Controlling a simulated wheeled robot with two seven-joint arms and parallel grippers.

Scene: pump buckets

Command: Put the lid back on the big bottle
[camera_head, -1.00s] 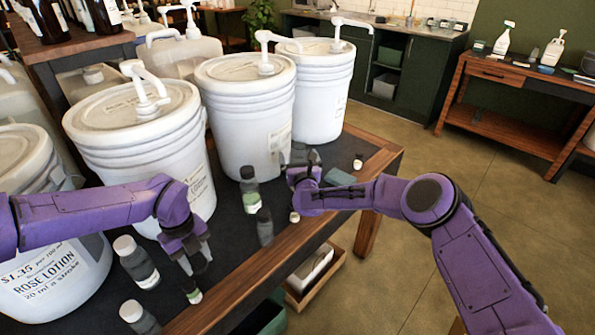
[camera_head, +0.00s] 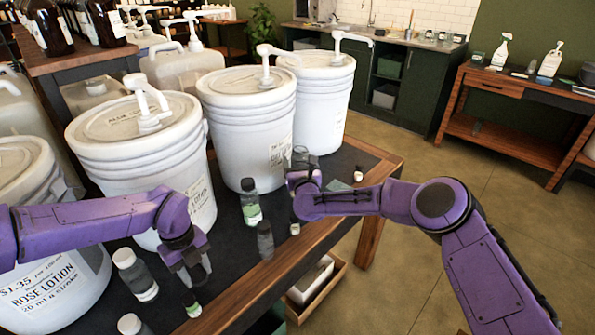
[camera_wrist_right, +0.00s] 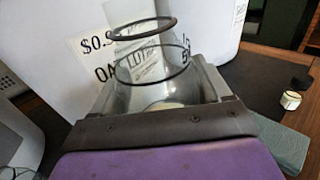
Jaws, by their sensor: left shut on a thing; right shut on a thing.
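My left gripper (camera_head: 190,270) points down over the front of the table. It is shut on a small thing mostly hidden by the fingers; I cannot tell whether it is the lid. Just below it is a small bottle with a green label (camera_head: 193,306). My right gripper (camera_head: 303,174) is shut on a clear round vessel (camera_wrist_right: 150,72) with dark rings, seen between the fingers in the right wrist view. A larger dark-capped bottle with a green label (camera_head: 250,203) stands left of the right gripper. I cannot tell which bottle is the big one.
White pump buckets (camera_head: 250,130) line the back of the dark table (camera_head: 225,238).

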